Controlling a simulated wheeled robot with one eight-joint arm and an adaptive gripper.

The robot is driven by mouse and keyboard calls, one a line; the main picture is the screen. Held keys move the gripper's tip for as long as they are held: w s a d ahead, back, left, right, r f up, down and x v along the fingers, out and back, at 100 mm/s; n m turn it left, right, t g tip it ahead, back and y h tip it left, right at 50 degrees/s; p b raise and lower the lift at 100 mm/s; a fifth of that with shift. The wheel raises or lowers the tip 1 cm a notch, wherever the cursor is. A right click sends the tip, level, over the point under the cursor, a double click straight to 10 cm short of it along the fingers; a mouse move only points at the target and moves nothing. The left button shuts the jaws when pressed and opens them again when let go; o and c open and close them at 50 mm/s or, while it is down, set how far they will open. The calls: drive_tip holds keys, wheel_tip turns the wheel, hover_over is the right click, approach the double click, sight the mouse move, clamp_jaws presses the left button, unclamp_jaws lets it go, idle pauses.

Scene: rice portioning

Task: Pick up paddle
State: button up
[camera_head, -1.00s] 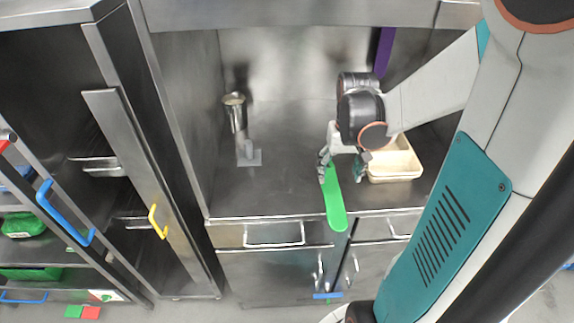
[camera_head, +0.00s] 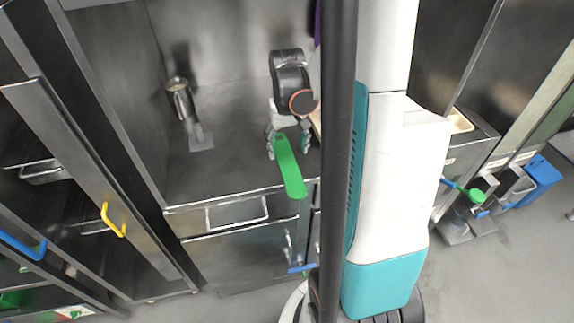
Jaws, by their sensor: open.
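The green paddle (camera_head: 289,170) is in the middle of the head view, on the steel counter, with its broad end reaching out over the counter's front edge. My gripper (camera_head: 288,146) is at the paddle's far end, pointing down, with one finger to each side of it. The fingers are open. I cannot tell whether either finger touches the paddle. The far end of the paddle is partly hidden by the gripper.
A metal cup on a stand (camera_head: 182,103) is on the counter to the left. A yellow-handled door (camera_head: 113,222) stands left; blue bins (camera_head: 541,176) stand far right. Counter between stand and gripper is clear.

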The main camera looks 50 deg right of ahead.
sight(287, 162)
wheel_tip(287, 162, down, 5)
drive_tip(key=shift+s+b, duration=0.1)
drive_tip(key=shift+b, duration=1.05)
drive_tip(key=shift+r, duration=0.1)
drive_tip(key=c, duration=1.2)
